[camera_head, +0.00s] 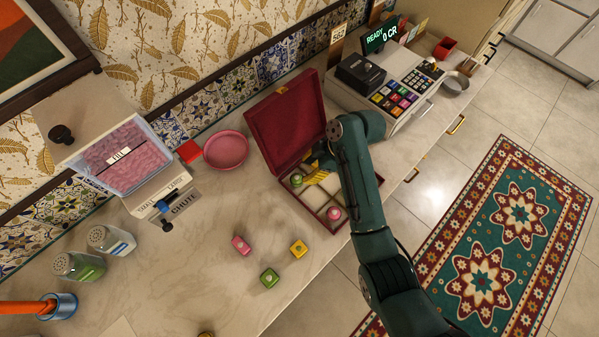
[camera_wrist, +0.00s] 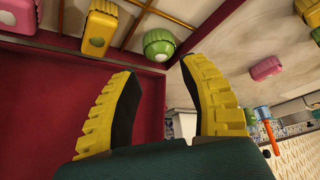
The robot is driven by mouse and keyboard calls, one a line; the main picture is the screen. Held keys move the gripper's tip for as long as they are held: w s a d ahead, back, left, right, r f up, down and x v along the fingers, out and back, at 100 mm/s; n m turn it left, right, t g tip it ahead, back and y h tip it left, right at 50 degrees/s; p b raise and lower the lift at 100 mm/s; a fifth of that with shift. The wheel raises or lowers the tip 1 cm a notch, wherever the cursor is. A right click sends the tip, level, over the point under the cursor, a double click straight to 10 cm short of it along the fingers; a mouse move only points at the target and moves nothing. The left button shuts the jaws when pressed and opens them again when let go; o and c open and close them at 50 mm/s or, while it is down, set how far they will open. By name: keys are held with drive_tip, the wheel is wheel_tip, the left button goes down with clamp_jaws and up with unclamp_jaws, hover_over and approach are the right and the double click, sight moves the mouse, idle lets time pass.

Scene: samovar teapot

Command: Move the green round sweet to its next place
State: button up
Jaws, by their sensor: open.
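The green round sweet (camera_head: 296,180) lies in a corner compartment at the left of the open red box (camera_head: 326,226). In the wrist view the green round sweet (camera_wrist: 159,44) shows just beyond my fingertips, near their middle. My gripper (camera_wrist: 158,68) is open, with nothing between its yellow fingers. In the head view my gripper (camera_head: 318,177) is over the back of the box, close to the green sweet. I cannot tell whether it touches anything there. A yellow sweet (camera_wrist: 99,28) and a pink sweet (camera_wrist: 69,5) lie in other compartments. My arm hides part of the box.
The box's raised lid (camera_head: 287,122) stands behind my gripper. Loose pink (camera_head: 241,245), yellow (camera_head: 299,249) and green (camera_head: 269,278) sweets lie on the counter in front. A pink dish (camera_head: 226,150) is to the left, and a card terminal (camera_head: 360,73) behind.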

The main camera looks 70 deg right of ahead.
drive_tip(key=v, duration=0.5)
drive_tip(key=shift+s+r, duration=0.15)
drive_tip(key=shift+r, duration=0.05)
drive_tip(key=w+a+r+m+t+h, duration=0.1)
drive_tip(key=w+a+r+t+h, duration=0.15)
drive_tip(key=w+a+r, duration=0.6)
drive_tip(key=w+a+r+t+h, duration=0.2)
drive_tip(key=w+a+r+t, duration=0.15)
drive_tip(key=w+r, duration=0.95)
drive_tip(key=s+a+r+m+t+y, duration=0.2)
drive_tip(key=a+r+t, duration=0.8)
drive_tip(key=a+r, duration=0.8)
wheel_tip(320, 180, up, 4)
drive_tip(key=shift+s+a+r+m, duration=0.1)
drive_tip(key=shift+s+a+m, duration=0.25)
drive_tip(key=shift+s, duration=0.45)
